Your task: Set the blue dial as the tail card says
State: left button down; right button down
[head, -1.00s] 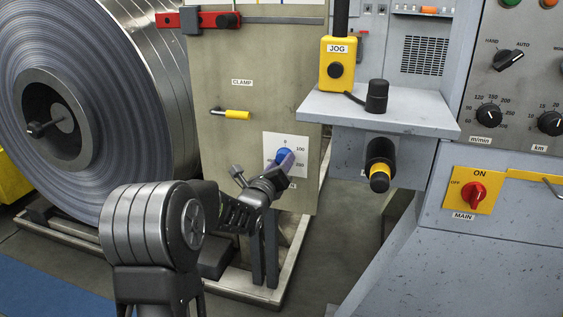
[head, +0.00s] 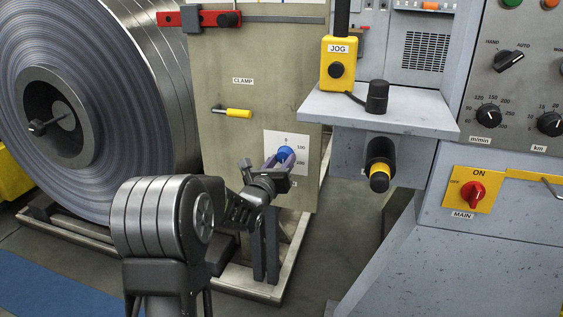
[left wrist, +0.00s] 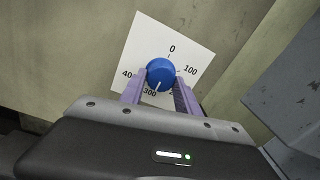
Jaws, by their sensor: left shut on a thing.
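The blue dial (head: 285,154) sits on a white scale plate (head: 301,145) on the beige panel. In the left wrist view the dial (left wrist: 160,73) shows a white mark pointing down, close to 300. The plate (left wrist: 150,35) reads 0, 100, 300 and a partly hidden 400; the 200 is mostly covered. My left gripper (head: 280,161) is shut on the dial, with one purple finger on each side of it in the left wrist view (left wrist: 158,82). My right gripper is out of view. I cannot make out a tail card.
A yellow CLAMP handle (head: 238,113) is above left of the dial. A grey shelf (head: 420,112) with a yellow JOG box (head: 338,64) and a black-and-yellow knob (head: 380,165) juts out to the right. The steel coil (head: 110,60) stands at left.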

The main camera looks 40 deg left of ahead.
pick_arm(q)
jog(key=c, duration=0.9)
grip_release()
jog(key=p+v, duration=0.2)
jog(key=v, duration=0.5)
jog(key=shift+s+d, duration=0.15)
jog(key=shift+s, duration=0.25)
